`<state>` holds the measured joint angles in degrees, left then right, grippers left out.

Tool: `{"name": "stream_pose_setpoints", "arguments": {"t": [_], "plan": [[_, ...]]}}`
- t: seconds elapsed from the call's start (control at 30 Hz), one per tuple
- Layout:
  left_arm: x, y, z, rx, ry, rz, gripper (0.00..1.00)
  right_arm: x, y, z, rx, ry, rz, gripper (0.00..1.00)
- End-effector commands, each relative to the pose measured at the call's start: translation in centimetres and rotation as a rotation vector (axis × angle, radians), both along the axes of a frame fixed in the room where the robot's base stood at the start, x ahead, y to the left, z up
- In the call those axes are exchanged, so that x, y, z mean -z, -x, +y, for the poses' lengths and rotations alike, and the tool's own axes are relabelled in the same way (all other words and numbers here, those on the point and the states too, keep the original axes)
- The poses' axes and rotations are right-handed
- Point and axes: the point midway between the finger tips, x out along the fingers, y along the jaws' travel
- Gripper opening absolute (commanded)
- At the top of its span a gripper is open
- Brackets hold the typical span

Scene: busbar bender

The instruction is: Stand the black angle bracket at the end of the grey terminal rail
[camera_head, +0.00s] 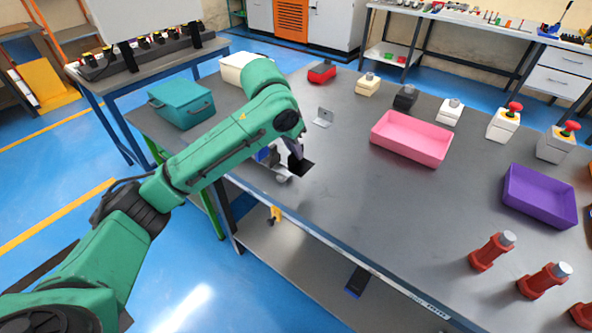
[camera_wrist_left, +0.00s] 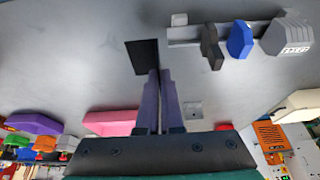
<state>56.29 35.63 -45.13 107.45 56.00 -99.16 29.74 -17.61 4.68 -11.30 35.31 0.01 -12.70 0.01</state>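The black angle bracket (camera_head: 304,167) shows as a dark square plate below my left gripper (camera_head: 297,152). In the left wrist view the bracket (camera_wrist_left: 144,57) is at the tips of my left gripper's purple fingers (camera_wrist_left: 159,72). The fingers are nearly together, with the bracket's edge between them. The grey terminal rail (camera_wrist_left: 184,42) lies to the right of the bracket in that view, its bare end nearest the bracket and apart from it. A black block (camera_wrist_left: 211,46), a blue block (camera_wrist_left: 240,40) and a grey block (camera_wrist_left: 288,33) sit along it. My arm hides much of the rail in the head view.
A light metal bracket (camera_head: 322,117) stands on the table beyond my gripper. A pink tray (camera_head: 411,150) and a purple tray (camera_head: 540,213) are to the right. A teal box (camera_head: 180,114) stands at the left corner. The table's front middle is clear.

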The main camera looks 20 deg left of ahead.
Motion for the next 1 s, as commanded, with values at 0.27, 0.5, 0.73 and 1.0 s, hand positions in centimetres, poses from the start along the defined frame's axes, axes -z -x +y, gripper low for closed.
{"name": "stream_pose_setpoints", "arguments": {"t": [0.27,0.5,0.73,1.0], "plan": [[5.1,0.0,0.0,-0.001,-0.001,0.001,0.0,0.0,-0.7,0.0,0.0,-0.002,-0.012,0.59],[6.5,0.0,0.0,0.0,0.001,-0.004,0.0,0.0,-0.8,0.1,-0.002,-0.002,-0.013,0.59],[6.7,0.0,0.0,0.0,0.0,-0.003,0.26,0.0,-0.8,0.2,-0.003,-0.003,-0.014,0.59],[6.7,0.0,0.0,0.0,0.0,-0.002,0.33,0.0,-0.8,0.3,-0.003,-0.005,-0.013,0.59]]}}
